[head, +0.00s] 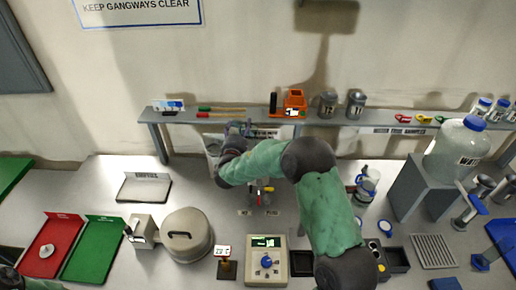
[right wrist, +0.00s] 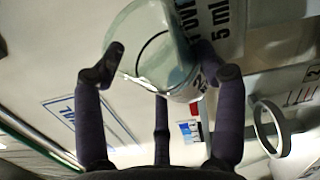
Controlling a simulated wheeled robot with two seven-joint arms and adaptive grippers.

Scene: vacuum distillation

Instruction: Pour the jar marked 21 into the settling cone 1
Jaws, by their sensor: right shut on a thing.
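My right gripper (right wrist: 162,58) is shut on a clear glass jar (right wrist: 150,45) in the right wrist view. The jar is tilted, with a dark line round it and a pale liquid edge low in it; its label is mostly cut off behind a finger. In the head view my right arm reaches to the back of the bench, and the jar (head: 212,146) shows faintly left of the wrist, below the shelf. A grey ring (right wrist: 268,128) stands right of the jar in the wrist view, beside a marked surface (right wrist: 300,95). I cannot make out settling cone 1.
A shelf (head: 225,116) with pens, an orange holder (head: 294,101) and grey tins runs along the wall. A round lidded pot (head: 187,235), red tray (head: 52,243), green tray (head: 91,248) and a hotplate-like device (head: 266,262) stand in front. A large bottle (head: 457,149) stands right.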

